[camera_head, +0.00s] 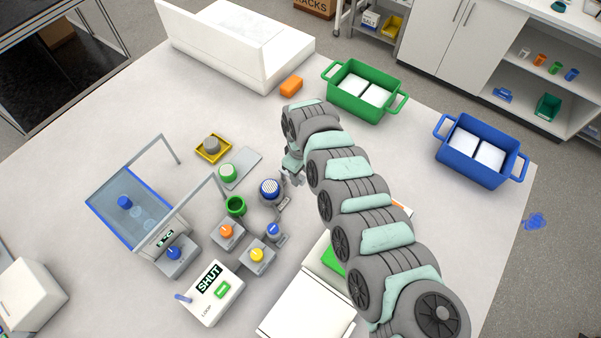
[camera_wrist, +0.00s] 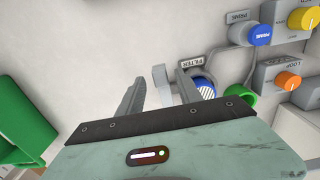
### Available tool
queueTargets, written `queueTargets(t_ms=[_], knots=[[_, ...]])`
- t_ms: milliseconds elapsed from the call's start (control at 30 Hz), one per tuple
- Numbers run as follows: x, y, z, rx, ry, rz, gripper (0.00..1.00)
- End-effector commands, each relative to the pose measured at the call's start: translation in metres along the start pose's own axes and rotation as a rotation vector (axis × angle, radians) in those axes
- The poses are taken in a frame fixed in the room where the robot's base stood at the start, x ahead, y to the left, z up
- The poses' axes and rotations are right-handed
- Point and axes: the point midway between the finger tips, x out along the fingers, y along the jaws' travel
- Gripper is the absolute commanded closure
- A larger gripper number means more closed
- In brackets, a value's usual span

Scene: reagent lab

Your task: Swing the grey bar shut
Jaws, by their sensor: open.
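The filter unit (camera_head: 270,188) is a grey housing with a blue ring and a white slotted top, left of my gripper (camera_head: 292,178) in the head view. In the wrist view the filter (camera_wrist: 205,91) sits just right of the fingers, under a FILTER label. A short light grey bar (camera_wrist: 161,85) stands out beside it, between the fingers of my gripper (camera_wrist: 159,77). My gripper is open, with a gap visible on both sides of the bar. The bar's lower end is hidden by my gripper, and I cannot make the bar out in the head view.
Near the filter stand a green ring (camera_head: 236,206), an orange knob (camera_head: 226,231), a yellow knob (camera_head: 257,255) and a blue PRIME knob (camera_head: 273,230). A box with a SHUT sign (camera_head: 209,279) is at the front. A green crate (camera_head: 333,81) stands behind; the table between is mostly clear.

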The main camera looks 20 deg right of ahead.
Motion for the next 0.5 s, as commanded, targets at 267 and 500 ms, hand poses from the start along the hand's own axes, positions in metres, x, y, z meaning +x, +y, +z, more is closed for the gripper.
queueTargets(t_ms=[267, 500], knots=[[0.0077, -0.0009, 0.0001, -0.001, 0.000, -0.001, 0.58], [0.0074, -0.0008, 0.0001, -0.001, -0.001, -0.001, 0.69]])
